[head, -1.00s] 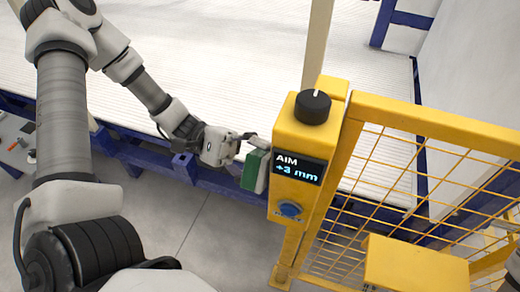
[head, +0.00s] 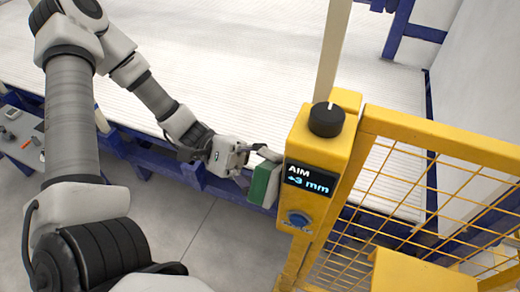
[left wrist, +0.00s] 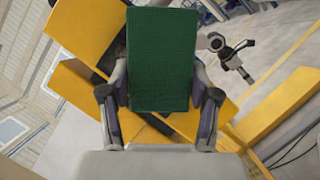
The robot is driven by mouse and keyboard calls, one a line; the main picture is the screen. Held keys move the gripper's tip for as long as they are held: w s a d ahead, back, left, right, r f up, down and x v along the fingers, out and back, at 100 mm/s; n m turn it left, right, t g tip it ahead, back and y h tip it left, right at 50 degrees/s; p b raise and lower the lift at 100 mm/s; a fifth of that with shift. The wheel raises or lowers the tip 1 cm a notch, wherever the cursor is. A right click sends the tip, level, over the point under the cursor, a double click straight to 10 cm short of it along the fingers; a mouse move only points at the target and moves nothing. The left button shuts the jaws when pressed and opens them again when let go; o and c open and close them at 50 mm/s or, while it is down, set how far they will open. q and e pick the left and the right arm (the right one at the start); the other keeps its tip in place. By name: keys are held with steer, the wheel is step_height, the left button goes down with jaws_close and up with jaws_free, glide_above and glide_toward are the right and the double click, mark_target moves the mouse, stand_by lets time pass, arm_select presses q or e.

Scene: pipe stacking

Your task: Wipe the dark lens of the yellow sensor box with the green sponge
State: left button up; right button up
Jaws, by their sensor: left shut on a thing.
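The yellow sensor box (head: 300,215) stands upright at the middle right of the head view, with a black knob on top and a display reading "AIM +3 mm". My left gripper (head: 255,158) is shut on the green sponge (head: 264,184), close to the box's left side. In the left wrist view the sponge (left wrist: 161,60) stands upright between the fingers, in front of yellow surfaces. The dark lens is not clearly seen; a dark band behind the sponge is partly hidden. I cannot tell whether the sponge touches the box. My right gripper is out of view.
A yellow mesh fence (head: 425,200) adjoins the box on the right. A large white ribbed table (head: 230,60) with a blue frame lies behind. Small items sit on a grey surface (head: 22,150) at the far left. Grey floor shows below the sponge.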

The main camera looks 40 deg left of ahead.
arm_select(q)
steer(key=shift+w+a+f+b, duration=0.1)
steer(key=shift+w+a+b, duration=0.05)
steer(key=shift+w, duration=0.4)
steer(key=shift+w+a+b, duration=0.1)
steer(key=shift+w+b, duration=0.05)
steer(key=shift+w, duration=0.4)
steer(key=shift+w+a+f+b, duration=0.1)
steer(key=shift+w+b, duration=0.35)
steer(key=shift+w, duration=0.05)
steer(key=shift+s+r+p, duration=0.6)
steer(key=shift+r, duration=0.35)
steer(key=shift+s+d+p, duration=0.25)
steer(key=shift+s+p, duration=0.05)
steer(key=shift+s, duration=0.35)
steer(key=shift+s+d+p, duration=0.2)
steer(key=shift+s+p, duration=0.1)
steer(key=shift+s, duration=0.3)
steer(key=shift+s+d, duration=0.15)
steer(key=shift+s, duration=0.4)
